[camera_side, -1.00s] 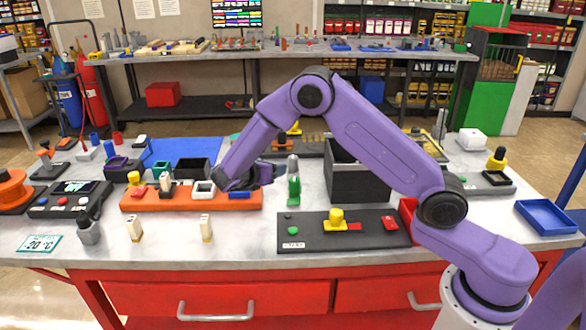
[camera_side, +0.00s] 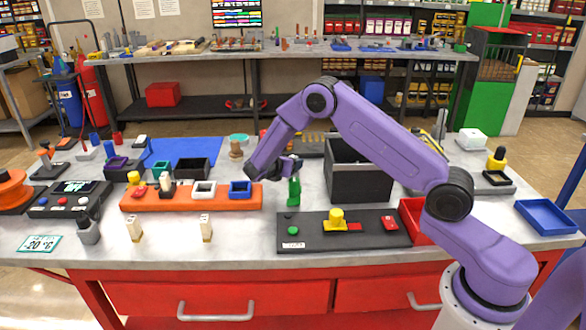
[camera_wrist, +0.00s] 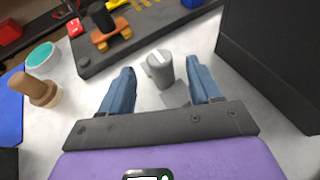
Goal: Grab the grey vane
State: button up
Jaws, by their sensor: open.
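In the wrist view, a grey upright piece (camera_wrist: 161,68) with a pale bar on its top stands on the table between my gripper's (camera_wrist: 160,72) two blue fingers. It is the only thing there that matches the grey vane. The fingers are apart, with a visible gap on both sides of it. In the side view, my gripper (camera_side: 284,168) is just above and left of a small green piece (camera_side: 294,191). My gripper hides what is behind it there. I cannot tell how the green and grey pieces relate.
A tall black bin (camera_side: 360,184) stands close on the right. An orange block with small trays (camera_side: 190,201) is on the left. A dark board (camera_side: 342,240) with a yellow knob lies in front. A wooden-handled piece (camera_wrist: 36,90) stands to the left in the wrist view.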

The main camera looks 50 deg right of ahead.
aim_at(293, 156)
jog(key=x, duration=0.4)
jog(key=shift+w+d, duration=0.15)
jog(key=shift+d, duration=0.2)
jog(key=c, duration=1)
